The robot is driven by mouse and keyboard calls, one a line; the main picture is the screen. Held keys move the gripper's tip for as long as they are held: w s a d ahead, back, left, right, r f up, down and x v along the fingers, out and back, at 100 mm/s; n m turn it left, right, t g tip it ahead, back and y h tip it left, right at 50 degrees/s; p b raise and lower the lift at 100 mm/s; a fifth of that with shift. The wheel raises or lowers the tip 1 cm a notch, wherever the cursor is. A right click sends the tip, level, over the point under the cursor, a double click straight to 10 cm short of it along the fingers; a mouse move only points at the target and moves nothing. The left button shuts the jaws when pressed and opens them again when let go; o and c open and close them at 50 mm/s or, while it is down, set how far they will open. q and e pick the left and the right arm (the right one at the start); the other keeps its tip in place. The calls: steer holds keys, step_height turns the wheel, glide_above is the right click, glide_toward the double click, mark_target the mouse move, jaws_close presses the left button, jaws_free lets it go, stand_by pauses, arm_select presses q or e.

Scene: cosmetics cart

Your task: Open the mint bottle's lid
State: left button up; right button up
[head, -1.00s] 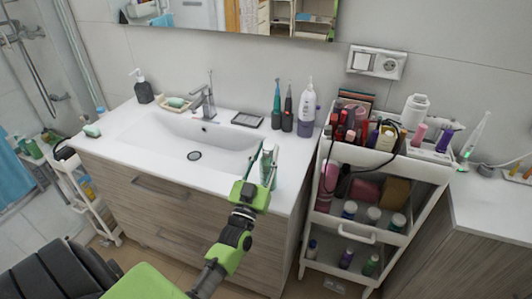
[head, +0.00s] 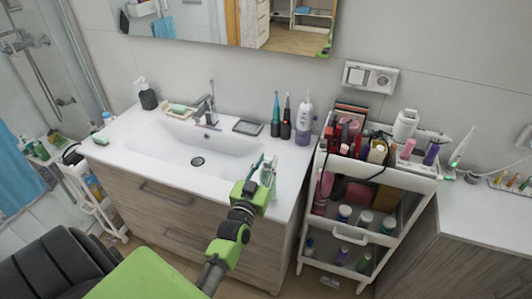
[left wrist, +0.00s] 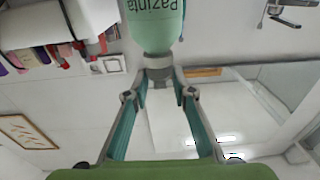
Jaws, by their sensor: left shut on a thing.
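The mint bottle (left wrist: 158,20) shows at the top of the left wrist view, with its lettering upside down and its neck narrowing toward my gripper. It also shows in the head view (head: 267,175), small and partly hidden by my gripper, near the right end of the sink counter. My left gripper (left wrist: 158,72) has its teal-sided fingers brought together at the narrow top end of the bottle and is shut on it. The left gripper is also seen in the head view (head: 266,163). My right gripper is not in view.
The white sink counter (head: 120,150) has a faucet (head: 208,108) and toiletries along the back. A white cart (head: 410,170) crowded with cosmetics stands to the right. A side counter (head: 485,215) is further right. The basin is clear.

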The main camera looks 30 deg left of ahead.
arm_select(q)
steer(key=shift+w+a+r+g+p, duration=0.1)
steer(key=shift+w+r+g+p, duration=0.1)
steer(key=shift+r+g+p, duration=0.55)
steer(key=shift+w+g, duration=0.15)
steer(key=shift+g, duration=0.4)
steer(key=g, duration=0.1)
steer(key=w+g+h, duration=0.1)
steer(key=g, duration=0.1)
steer(key=shift+w+a+r, duration=0.1)
steer(key=shift+a+r, duration=0.1)
steer(key=shift+r, duration=0.1)
steer(key=g, duration=0.1)
steer(key=w+g+h, duration=0.1)
steer(key=g, duration=0.1)
steer(key=shift+a+r, duration=0.1)
steer(key=shift+a, duration=0.1)
steer(key=g, duration=0.2)
steer(key=shift+w+g+h, duration=0.3)
steer(key=shift+w+h, duration=0.1)
steer(key=shift+w+a+f+g, duration=0.1)
steer(key=shift+f+g, duration=0.1)
steer(key=shift+g, duration=0.4)
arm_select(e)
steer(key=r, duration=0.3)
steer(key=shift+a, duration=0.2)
arm_select(q)
steer(key=shift+f+h, duration=0.15)
steer(key=shift+h, duration=0.15)
